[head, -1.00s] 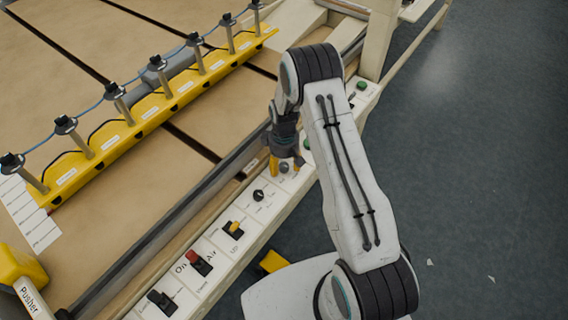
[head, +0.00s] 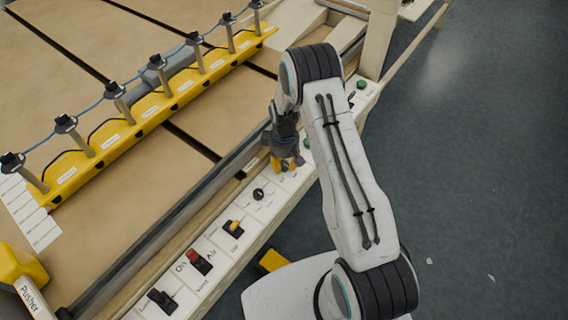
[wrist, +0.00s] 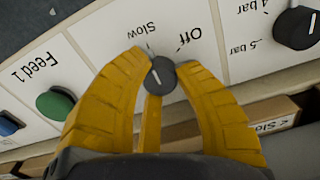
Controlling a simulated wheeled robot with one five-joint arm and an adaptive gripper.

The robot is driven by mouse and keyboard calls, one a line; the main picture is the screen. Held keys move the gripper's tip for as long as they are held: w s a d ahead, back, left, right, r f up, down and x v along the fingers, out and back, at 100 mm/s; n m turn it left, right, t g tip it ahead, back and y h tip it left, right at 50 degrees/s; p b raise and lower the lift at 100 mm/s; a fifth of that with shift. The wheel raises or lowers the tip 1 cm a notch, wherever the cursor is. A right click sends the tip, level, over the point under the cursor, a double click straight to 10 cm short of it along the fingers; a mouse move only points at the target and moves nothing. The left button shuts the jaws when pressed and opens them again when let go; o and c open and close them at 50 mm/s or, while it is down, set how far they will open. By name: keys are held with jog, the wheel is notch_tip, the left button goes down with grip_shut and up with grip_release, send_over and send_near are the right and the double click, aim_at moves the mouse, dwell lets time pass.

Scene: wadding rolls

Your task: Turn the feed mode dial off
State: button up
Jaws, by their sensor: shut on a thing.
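The feed mode dial (wrist: 160,77) is a dark grey round knob with a light pointer line, on a white panel between the printed words "Slow" and "Off". In the wrist view its pointer line leans slightly left of straight up, toward "Slow". My gripper (wrist: 170,85) has its yellow fingers around the dial, shut on it. In the head view my gripper (head: 287,165) is at the panel and its fingers hide the dial.
A green Feed 1 button (wrist: 55,104) and a blue button (wrist: 9,124) are left of the dial in the wrist view. A black pressure dial (wrist: 297,28) is at right. In the head view, a red switch (head: 194,256) and a yellow switch (head: 235,226) are lower along the panel.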

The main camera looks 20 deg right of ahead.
grip_shut()
jog(key=shift+f+b, duration=0.15)
jog(key=shift+b, duration=0.3)
jog(key=shift+f+m+b, duration=0.15)
jog(key=shift+m+b, duration=0.65)
jog(key=m+b, duration=0.2)
jog(key=shift+m+b, duration=0.3)
jog(key=m+b, duration=0.2)
jog(key=m, duration=0.1)
jog(key=shift+s+m+b, duration=0.1)
jog(key=shift+m+b, duration=0.2)
jog(key=shift+b, duration=0.05)
jog(key=shift+m+b, duration=1.05)
jog(key=shift+m, duration=0.85)
